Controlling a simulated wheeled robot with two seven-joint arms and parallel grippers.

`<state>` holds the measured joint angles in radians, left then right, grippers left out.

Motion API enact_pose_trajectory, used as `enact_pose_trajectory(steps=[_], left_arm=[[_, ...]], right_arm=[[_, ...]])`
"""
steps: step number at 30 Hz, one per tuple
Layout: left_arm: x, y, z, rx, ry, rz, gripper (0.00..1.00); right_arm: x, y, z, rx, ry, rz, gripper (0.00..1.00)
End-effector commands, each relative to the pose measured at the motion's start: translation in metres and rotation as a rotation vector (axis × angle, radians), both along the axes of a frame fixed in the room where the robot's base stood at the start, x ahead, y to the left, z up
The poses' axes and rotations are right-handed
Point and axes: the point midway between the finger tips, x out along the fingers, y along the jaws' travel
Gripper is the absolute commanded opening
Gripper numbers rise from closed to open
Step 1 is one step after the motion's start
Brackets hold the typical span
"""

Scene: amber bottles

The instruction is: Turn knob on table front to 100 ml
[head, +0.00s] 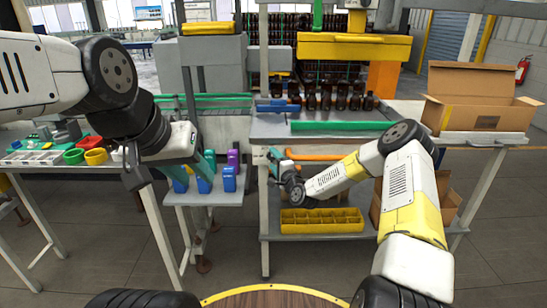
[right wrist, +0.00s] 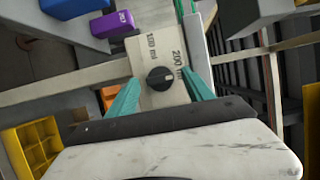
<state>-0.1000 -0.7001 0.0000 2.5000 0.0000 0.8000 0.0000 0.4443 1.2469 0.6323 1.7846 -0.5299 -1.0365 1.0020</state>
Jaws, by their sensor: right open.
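A round black knob (right wrist: 160,78) sits on a pale plate (right wrist: 150,98) in the right wrist view. The plate carries a "100 ml" label (right wrist: 151,46) at the upper left and a "200 ml" label (right wrist: 178,66) to the right. A small light mark on the knob seems to face the 200 ml side. My right gripper (right wrist: 161,80) is open, its teal fingers on either side of the knob with gaps showing. In the head view my right gripper (head: 276,167) is at the table's front left leg; the knob cannot be made out there. My left gripper (head: 197,168) seems open, near blue boxes.
Blue boxes (head: 229,180) and a purple box (head: 233,158) stand on a small grey shelf (head: 205,197). Brown bottles (head: 341,97) stand on the table (head: 270,124) behind a green bar (head: 343,126). A yellow divided bin (head: 321,221) is on the lower shelf. An open cardboard box (head: 480,110) stands right.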

Motion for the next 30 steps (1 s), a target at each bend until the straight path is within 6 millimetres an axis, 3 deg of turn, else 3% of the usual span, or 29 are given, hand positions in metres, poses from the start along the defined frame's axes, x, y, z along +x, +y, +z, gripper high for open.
enact_pose_trajectory(steps=[2, 11, 20, 30], left_arm=[[0.0000, 0.0000, 0.0000, 0.000, 0.000, 0.000, 0.36], [0.0000, 0.0000, 0.0000, 0.000, 0.000, 0.000, 0.36], [0.0000, 0.0000, 0.0000, 0.000, 0.000, 0.000, 0.36], [0.0000, 0.0000, 0.0000, 0.000, 0.000, 0.000, 0.36]], right_arm=[[-0.0001, 0.0001, 0.0000, 0.000, 0.000, 0.000, 0.58], [-0.0003, 0.0000, 0.0000, -0.001, 0.000, 0.000, 0.00], [-0.0002, 0.0003, 0.0008, -0.036, 0.000, 0.001, 0.00], [-0.0006, 0.0013, 0.0034, -0.255, -0.001, 0.002, 0.00]])
